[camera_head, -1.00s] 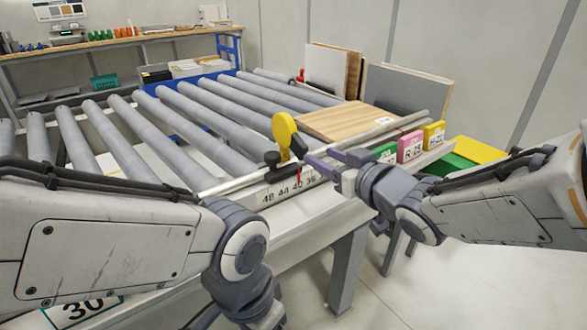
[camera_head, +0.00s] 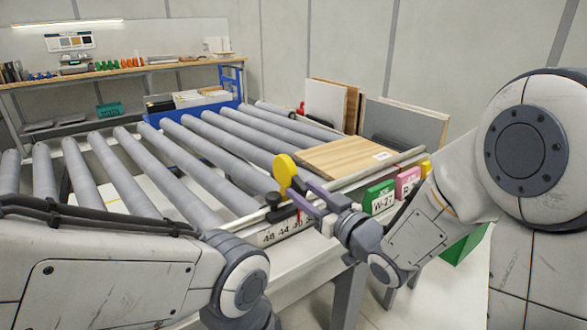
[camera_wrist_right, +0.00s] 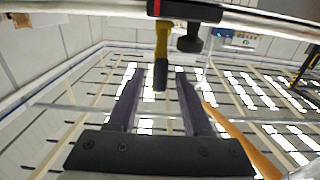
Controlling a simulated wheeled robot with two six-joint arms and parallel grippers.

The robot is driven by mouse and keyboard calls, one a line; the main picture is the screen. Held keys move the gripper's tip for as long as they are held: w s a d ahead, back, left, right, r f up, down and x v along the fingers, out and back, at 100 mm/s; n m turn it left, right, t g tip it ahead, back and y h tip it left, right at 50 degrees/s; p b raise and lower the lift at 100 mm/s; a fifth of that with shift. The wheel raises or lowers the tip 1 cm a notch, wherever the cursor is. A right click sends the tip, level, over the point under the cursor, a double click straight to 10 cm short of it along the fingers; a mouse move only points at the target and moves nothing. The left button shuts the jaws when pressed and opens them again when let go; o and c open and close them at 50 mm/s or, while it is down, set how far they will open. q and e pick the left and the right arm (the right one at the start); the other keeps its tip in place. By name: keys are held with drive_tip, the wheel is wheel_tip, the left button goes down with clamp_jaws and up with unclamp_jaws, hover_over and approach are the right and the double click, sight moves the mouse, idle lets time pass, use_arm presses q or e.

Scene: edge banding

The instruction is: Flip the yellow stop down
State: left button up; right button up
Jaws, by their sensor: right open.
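The yellow stop (camera_head: 285,170) stands upright, with its round paddle raised, on a black clamp (camera_head: 275,207) on the rail at the near edge of the roller table. It also shows in the right wrist view (camera_wrist_right: 162,45), hanging in from the top on its black mount. My right gripper (camera_head: 296,194) is beside the stop, its two purple fingers apart. In the right wrist view the fingers (camera_wrist_right: 160,75) point toward the stop, whose end lies between the tips with gaps at both sides. My left arm comes in at the lower left; its gripper is out of view.
A wooden board (camera_head: 345,158) lies on the rollers (camera_head: 190,150) right of the stop. A numbered scale (camera_head: 285,230) runs along the near rail. Green (camera_head: 379,197) and pink (camera_head: 407,182) tags hang to its right. Panels (camera_head: 400,120) stand behind.

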sight(293, 183)
drive_tip(key=shift+x, duration=2.3)
drive_tip(key=shift+c, duration=0.3)
clamp_jaws()
